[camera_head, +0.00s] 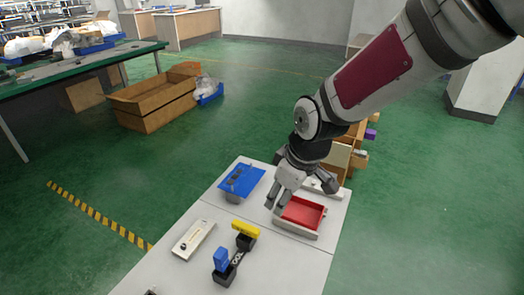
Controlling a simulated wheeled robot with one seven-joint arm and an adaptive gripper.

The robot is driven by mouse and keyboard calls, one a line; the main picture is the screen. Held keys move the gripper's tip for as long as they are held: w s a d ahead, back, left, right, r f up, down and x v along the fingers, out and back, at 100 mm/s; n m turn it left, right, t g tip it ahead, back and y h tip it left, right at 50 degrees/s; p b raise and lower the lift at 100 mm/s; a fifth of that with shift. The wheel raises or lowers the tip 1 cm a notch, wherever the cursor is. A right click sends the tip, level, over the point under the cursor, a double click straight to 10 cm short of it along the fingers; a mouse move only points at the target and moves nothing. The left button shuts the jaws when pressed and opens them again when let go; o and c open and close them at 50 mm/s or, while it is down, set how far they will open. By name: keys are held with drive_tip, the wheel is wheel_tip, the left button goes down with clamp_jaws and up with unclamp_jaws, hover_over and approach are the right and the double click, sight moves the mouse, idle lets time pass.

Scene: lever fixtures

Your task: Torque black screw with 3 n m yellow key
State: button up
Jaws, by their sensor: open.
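A yellow key (245,229) with a bar-shaped handle stands in a black holder (238,259) near the middle of the white table. A blue key (220,260) sits at the holder's front end. A small dark spot that may be the black screw (183,246) shows on a pale plate (194,240) left of the holder; it is too small to be sure. My gripper (275,206) is open and empty, pointing down near the left edge of a red-lined tray (302,212). It is behind and to the right of the yellow key, apart from it.
A blue plate (242,180) with dark parts is raised on a support at the table's back left. The white table (208,202) has bare room between the fixtures. An open wooden cabinet stands behind my arm. A cardboard box (150,108) lies on the floor.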

drive_tip(key=w+a+f+n+y, duration=0.2)
drive_tip(key=a+f, duration=0.2)
drive_tip(key=a, duration=0.2)
drive_tip(key=b, duration=0.2)
hover_over(246, 226)
drive_tip(key=d, duration=0.1)
drive_tip(key=shift+g, duration=0.4)
drive_tip(key=f, duration=0.5)
drive_tip(key=s+f, duration=0.1)
drive_tip(key=f, duration=0.1)
drive_tip(key=shift+f, duration=0.2)
drive_tip(key=shift+d+p+x, duration=0.1)
drive_tip(key=shift+d+x, duration=0.1)
drive_tip(key=shift+x, duration=0.8)
drive_tip(key=shift+d+p+x, duration=0.1)
drive_tip(key=shift+d+x, duration=0.05)
drive_tip(key=shift+x, duration=0.9)
drive_tip(key=shift+d+p+x, duration=0.1)
drive_tip(key=shift+d+x, duration=0.1)
drive_tip(key=shift+x, duration=0.8)
drive_tip(key=shift+w+f, duration=0.15)
drive_tip(key=shift+w, duration=0.05)
clamp_jaws()
